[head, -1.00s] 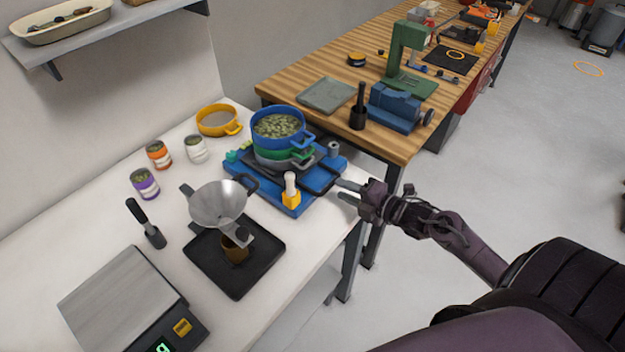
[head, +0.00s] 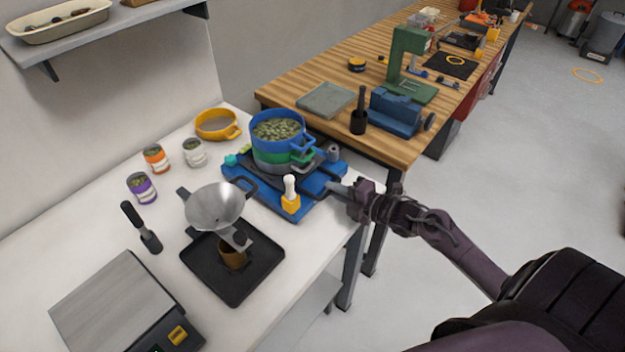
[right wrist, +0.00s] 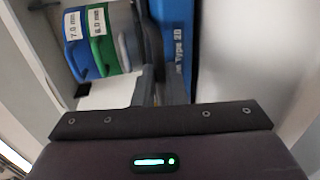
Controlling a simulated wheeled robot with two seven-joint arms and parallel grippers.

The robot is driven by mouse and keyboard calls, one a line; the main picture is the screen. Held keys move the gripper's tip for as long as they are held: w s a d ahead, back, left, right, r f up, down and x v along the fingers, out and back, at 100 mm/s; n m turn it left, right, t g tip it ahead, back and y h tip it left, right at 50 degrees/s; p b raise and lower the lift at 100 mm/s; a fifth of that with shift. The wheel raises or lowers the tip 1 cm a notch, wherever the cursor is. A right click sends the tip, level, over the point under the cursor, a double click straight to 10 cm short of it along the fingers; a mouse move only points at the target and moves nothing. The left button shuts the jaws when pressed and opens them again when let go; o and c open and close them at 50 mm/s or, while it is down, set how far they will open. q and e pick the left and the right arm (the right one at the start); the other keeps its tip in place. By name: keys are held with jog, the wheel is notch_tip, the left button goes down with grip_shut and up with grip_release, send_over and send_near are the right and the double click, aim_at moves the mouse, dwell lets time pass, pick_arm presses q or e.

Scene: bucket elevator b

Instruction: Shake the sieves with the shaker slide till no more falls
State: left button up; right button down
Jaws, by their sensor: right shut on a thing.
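The sieve stack (head: 277,150) stands on the shaker, with a blue sieve on top holding green-brown pieces, a green one below, and a grey layer under that. The right wrist view shows the blue sieve's label "7.0 mm" (right wrist: 76,28) and the green sieve's "6.0 mm" (right wrist: 98,25). The shaker has a blue base (head: 262,194) and a dark slide (head: 268,176), whose handle reaches toward the table's right edge. My right gripper (head: 334,188) is shut on that handle (right wrist: 154,50); its fingers partly hide it. My left gripper is out of view.
A metal funnel (head: 214,206) is over a black tray (head: 236,285) in front. A white-handled yellow piece (head: 290,196) is by the shaker's front edge. The wooden bench (head: 300,88) lies behind.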

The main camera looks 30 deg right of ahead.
jog(key=shift+f+p+v, duration=0.15)
jog(key=shift+p+v, duration=0.3)
jog(key=shift+v, duration=0.35)
jog(key=shift+f+p+v, duration=0.2)
jog(key=shift+p+v, duration=0.2)
jog(key=shift+v, duration=0.4)
jog(key=shift+s+d, duration=0.3)
jog(key=shift+s, duration=0.35)
